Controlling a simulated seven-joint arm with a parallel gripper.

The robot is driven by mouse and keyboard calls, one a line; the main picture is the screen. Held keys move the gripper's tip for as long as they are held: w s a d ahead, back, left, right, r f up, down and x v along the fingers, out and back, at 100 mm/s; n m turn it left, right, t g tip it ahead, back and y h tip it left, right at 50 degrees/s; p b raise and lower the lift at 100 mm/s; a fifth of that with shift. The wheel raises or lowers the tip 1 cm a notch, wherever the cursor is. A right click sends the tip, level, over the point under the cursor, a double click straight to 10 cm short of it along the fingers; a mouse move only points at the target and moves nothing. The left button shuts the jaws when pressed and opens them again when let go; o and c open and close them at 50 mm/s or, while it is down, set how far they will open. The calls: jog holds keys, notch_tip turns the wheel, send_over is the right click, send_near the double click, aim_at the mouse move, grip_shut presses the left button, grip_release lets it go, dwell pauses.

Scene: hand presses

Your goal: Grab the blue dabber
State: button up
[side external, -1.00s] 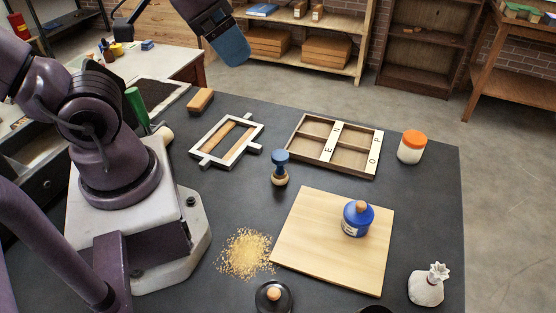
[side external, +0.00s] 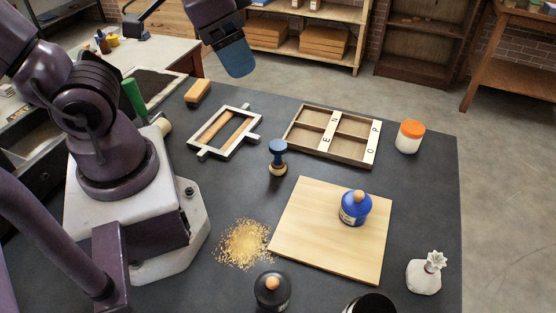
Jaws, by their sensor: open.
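A small stamp-like piece (side external: 278,158) with a blue handle and a wooden lower part stands upright on the dark table, left of the wooden board (side external: 310,235). A round blue piece (side external: 355,209) with a wooden knob and a pale label stands on that board. I cannot tell for certain which of these two is the blue dabber. My gripper (side external: 237,60) is at the top of the view, blue at its end, well above and behind both pieces. It is open, touches neither, and nothing shows in it.
A black knobbed piece (side external: 272,290) and a dark container (side external: 370,304) are at the front. A white frame (side external: 224,133), a divided letter tray (side external: 335,134), an orange-lidded jar (side external: 409,137), a white sack (side external: 425,275) and a crumb pile (side external: 243,243) surround the board.

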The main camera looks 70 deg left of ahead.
jog(key=w+d+f+m+g+y, duration=0.3)
jog(key=d+f+m+g, duration=0.25)
jog(key=f, duration=0.45)
jog(key=m+t+y, duration=0.1)
jog(key=m+y, duration=1)
jog(key=y, duration=0.3)
send_near(281, 151)
jog(key=s+f, duration=0.1)
jog(key=s, duration=0.1)
jog(key=s+f, duration=0.2)
jog(key=shift+d, duration=0.15)
jog(key=w, duration=0.1)
jog(key=w+m+t, duration=0.1)
jog(key=w+d+r+t+y, duration=0.1)
jog(key=shift+m, duration=0.25)
jog(key=shift+a+r, duration=0.25)
jog(key=shift+r, duration=0.05)
jog(key=a, duration=0.7)
jog(key=shift+w+a, duration=0.1)
jog(key=shift+w, duration=0.25)
jog(key=shift+a+r, duration=0.1)
jog(key=shift+a, duration=2.65)
jog(key=shift+w, duration=0.1)
jog(key=c, duration=1.3)
